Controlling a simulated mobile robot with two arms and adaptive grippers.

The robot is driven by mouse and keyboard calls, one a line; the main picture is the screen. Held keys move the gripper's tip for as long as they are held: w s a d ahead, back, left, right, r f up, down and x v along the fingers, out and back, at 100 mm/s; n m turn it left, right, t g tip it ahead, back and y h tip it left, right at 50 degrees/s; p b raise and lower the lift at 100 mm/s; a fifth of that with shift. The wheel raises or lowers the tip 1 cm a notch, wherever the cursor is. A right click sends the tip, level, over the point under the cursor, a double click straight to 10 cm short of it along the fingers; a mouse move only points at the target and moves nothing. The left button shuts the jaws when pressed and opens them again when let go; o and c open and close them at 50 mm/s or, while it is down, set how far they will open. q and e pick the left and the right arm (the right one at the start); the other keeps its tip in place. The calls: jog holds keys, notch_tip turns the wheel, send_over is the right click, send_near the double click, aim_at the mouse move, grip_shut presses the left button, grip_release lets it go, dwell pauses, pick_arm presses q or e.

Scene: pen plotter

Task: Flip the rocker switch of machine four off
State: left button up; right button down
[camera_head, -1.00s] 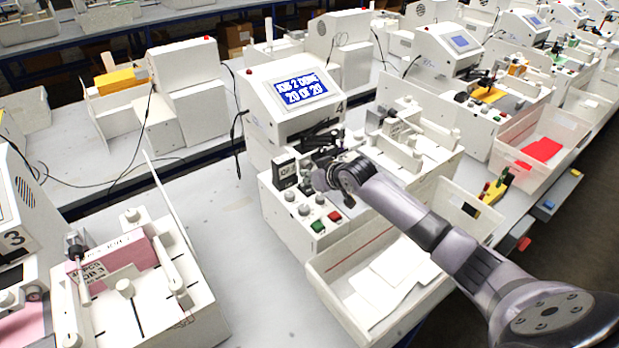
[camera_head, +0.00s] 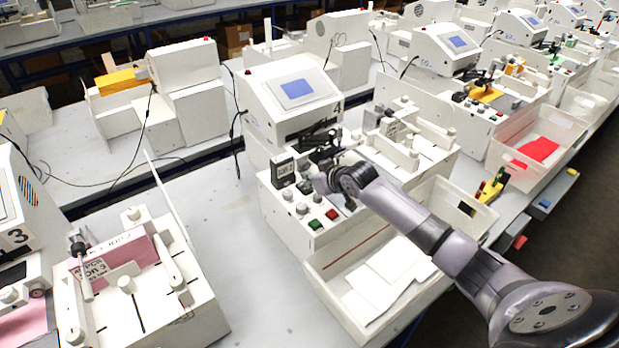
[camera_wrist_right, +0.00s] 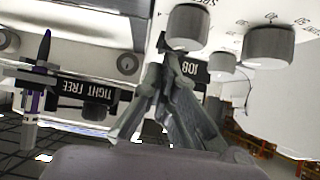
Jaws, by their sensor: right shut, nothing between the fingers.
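Machine four (camera_head: 258,108) stands at the centre, with a "4" on its side and a plain pale-blue screen (camera_head: 298,88). My right gripper (camera_head: 322,160) is at its front control panel (camera_head: 290,226), beside the knobs. In the right wrist view the shut fingers (camera_wrist_right: 172,62) meet in front of a dark "JOB" label (camera_wrist_right: 193,69), close under a grey knob (camera_wrist_right: 187,27). Nothing shows between them. I cannot make out the rocker switch; the fingers and hand cover part of the panel. My left gripper is not in view.
Green (camera_head: 315,225) and red (camera_head: 331,214) buttons sit at the panel's front. A clear bin (camera_head: 335,268) with white sheets stands before the machine. Machine three (camera_head: 18,215) is at left. Bare table (camera_head: 245,250) lies between. A "TIGHT FREE" label (camera_wrist_right: 84,90) is near the fingers.

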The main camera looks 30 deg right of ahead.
jog(key=r+p, duration=0.4)
jog(key=shift+w+r, duration=0.25)
jog(key=shift+r, duration=0.15)
jog(key=shift+s+r+b, duration=0.15)
jog(key=shift+s+b, duration=0.3)
jog(key=shift+s, duration=0.1)
jog(key=s+r+b, duration=0.2)
jog(key=s+r, duration=0.3)
jog(key=r, duration=0.1)
jog(key=shift+d+r, duration=0.35)
jog(key=shift+r, duration=0.05)
